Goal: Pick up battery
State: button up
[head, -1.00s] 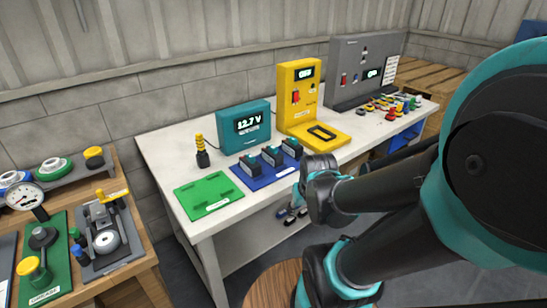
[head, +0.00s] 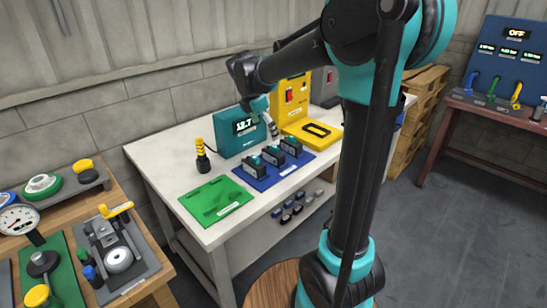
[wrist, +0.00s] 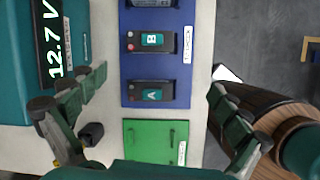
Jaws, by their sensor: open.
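Three black batteries with teal tops stand in a row on a blue mat (head: 243,174). In the wrist view the nearest battery is labelled A (wrist: 150,94), and the middle one is labelled B (wrist: 150,40). The third is cut off at the top edge. In the head view, battery A (head: 252,166) is closest to the green mat. My gripper (head: 272,132) hangs above the bench behind the batteries, in front of the teal tester. In the wrist view my gripper (wrist: 157,83) is open and empty, its fingers wide either side of the battery row.
A teal tester (head: 235,133) reading 12.7 V and a yellow device (head: 295,90) stand behind the mats. The green mat (head: 215,200) holds no battery. More batteries sit on a lower shelf.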

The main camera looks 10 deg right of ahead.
aim_at(272, 147)
jog(key=w+f, duration=0.1)
jog(key=f, duration=0.2)
jog(key=w+d+f+n, duration=0.1)
jog(key=w+f, duration=0.1)
jog(key=f, duration=0.1)
jog(key=w+d+f+n, duration=0.1)
jog(key=f, duration=0.2)
jog(key=shift+w+h, duration=0.3)
jog(key=shift+w, duration=0.1)
jog(key=shift+x, duration=2.9)
jog(key=shift+s, duration=0.15)
jog(key=c, duration=1.6)
jog(key=shift+c, duration=0.2)
jog(key=shift+r, duration=0.15)
